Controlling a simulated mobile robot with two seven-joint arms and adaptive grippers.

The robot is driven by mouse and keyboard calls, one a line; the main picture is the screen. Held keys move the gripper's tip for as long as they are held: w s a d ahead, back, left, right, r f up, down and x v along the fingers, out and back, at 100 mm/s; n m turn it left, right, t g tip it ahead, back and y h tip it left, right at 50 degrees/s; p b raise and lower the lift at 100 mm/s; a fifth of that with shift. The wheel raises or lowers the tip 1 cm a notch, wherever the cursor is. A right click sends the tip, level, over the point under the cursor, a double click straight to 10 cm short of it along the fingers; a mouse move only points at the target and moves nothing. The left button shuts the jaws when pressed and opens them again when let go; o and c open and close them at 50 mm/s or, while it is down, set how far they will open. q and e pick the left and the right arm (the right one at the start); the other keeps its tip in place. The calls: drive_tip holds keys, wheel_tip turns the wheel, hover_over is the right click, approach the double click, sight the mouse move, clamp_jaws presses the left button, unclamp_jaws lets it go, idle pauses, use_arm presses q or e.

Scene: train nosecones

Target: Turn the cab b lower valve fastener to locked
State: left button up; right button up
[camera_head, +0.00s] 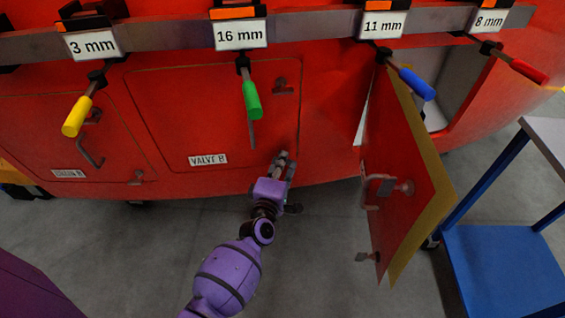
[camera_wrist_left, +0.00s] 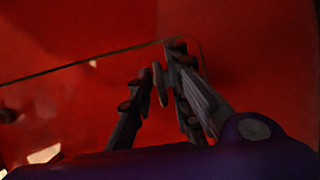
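The red panel labelled VALVE B (camera_head: 208,160) is in the middle of the head view and looks closed. Its upper fastener (camera_head: 283,87) is a dark piece at the top right corner. My left gripper (camera_head: 284,162) is at the panel's lower right corner and mostly hides the lower fastener in the head view. In the left wrist view, the small grey lower fastener (camera_wrist_left: 160,84) stands between the two fingertips of my left gripper (camera_wrist_left: 160,78), near the panel's corner seam. The fingers are close on both sides of it; whether they grip it is unclear. My right gripper is out of view.
A red door (camera_head: 400,165) with a yellowish edge stands open right of my left gripper. Tools with yellow (camera_head: 77,116), green (camera_head: 251,100), blue (camera_head: 417,85) and red (camera_head: 528,71) handles hang from the rail above. A blue cart (camera_head: 500,265) stands at the right.

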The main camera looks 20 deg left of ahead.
use_arm(q)
drive_tip(key=shift+s, duration=0.1)
drive_tip(key=shift+s+f, duration=0.1)
drive_tip(key=shift+s, duration=0.2)
drive_tip(key=s, duration=1.1)
drive_tip(key=shift+d, duration=0.4)
drive_tip(key=shift+s, duration=0.1)
